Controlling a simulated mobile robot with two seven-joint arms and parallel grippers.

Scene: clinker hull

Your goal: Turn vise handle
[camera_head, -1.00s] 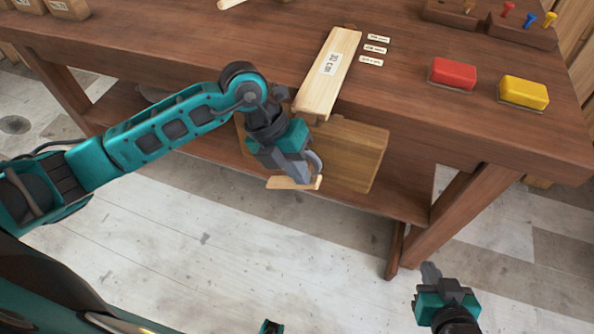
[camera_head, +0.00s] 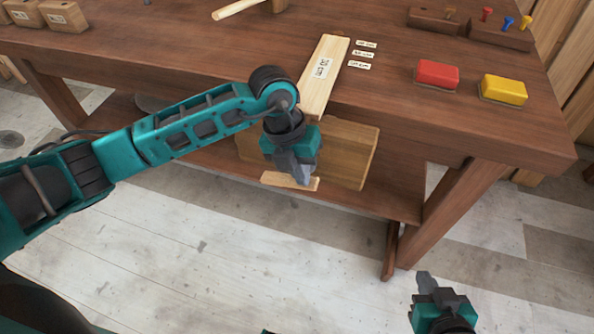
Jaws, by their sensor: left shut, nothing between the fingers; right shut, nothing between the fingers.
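The wooden vise (camera_head: 345,155) is fixed to the front of the brown workbench; its broad jaw block hangs below the bench edge. The light wooden vise handle (camera_head: 278,180) lies roughly level in front of the block, low down. My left gripper (camera_head: 303,180) is shut and points down at the handle's right part, hiding some of it; I cannot tell whether it touches. A light plank (camera_head: 325,75) with a label lies across the bench edge above the vise. My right gripper (camera_head: 424,277) is shut and empty, low over the floor, well away from the vise.
On the workbench (camera_head: 215,50) are a red block (camera_head: 437,74), a yellow block (camera_head: 503,90), small labels (camera_head: 363,54), a mallet (camera_head: 240,8) and several wooden blocks at the far left. A bench leg (camera_head: 455,205) stands right of the vise. Floor in front is clear.

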